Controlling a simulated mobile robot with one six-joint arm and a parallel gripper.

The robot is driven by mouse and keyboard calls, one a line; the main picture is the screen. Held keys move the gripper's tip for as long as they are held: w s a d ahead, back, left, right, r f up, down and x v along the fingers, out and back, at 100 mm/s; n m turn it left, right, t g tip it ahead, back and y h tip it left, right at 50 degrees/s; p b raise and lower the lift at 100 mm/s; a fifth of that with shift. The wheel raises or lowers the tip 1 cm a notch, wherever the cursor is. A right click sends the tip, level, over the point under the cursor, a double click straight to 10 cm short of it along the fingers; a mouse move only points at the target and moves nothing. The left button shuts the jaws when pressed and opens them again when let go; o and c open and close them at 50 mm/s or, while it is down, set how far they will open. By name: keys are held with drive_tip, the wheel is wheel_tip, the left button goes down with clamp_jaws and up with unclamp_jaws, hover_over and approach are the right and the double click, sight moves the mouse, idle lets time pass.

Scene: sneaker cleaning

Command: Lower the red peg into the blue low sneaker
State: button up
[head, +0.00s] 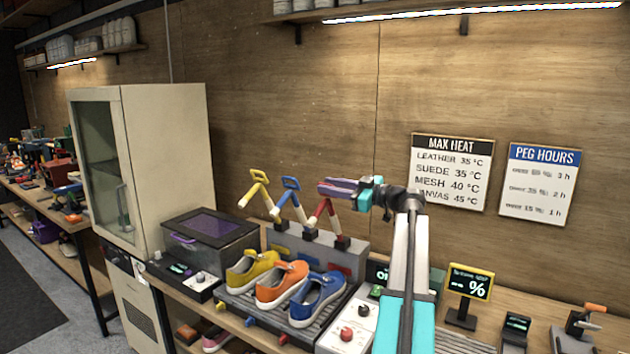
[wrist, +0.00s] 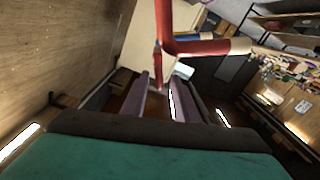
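The red peg (head: 321,209) stands on the grey rack at the back of the bench, the rightmost of three pegs. My gripper (head: 322,187) is level with the top of this peg and points left in the head view. In the wrist view its two purple fingers (wrist: 160,98) are apart, and the red peg (wrist: 164,35) shows just beyond them, with a thin red part reaching toward the gap. I cannot tell whether they touch it. The blue low sneaker (head: 318,298) sits in front of the rack, right of the orange one, its opening facing up.
A yellow peg (head: 258,188) and a blue peg (head: 291,198) stand on the rack (head: 352,262), left of the red one. Yellow (head: 250,270) and orange (head: 281,284) sneakers sit left of the blue one. A dark lidded box (head: 210,240) and a cabinet (head: 165,150) stand farther left.

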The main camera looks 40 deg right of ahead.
drive_tip(key=shift+p+x, duration=0.9)
drive_tip(key=shift+x, duration=2.05)
clamp_jaws()
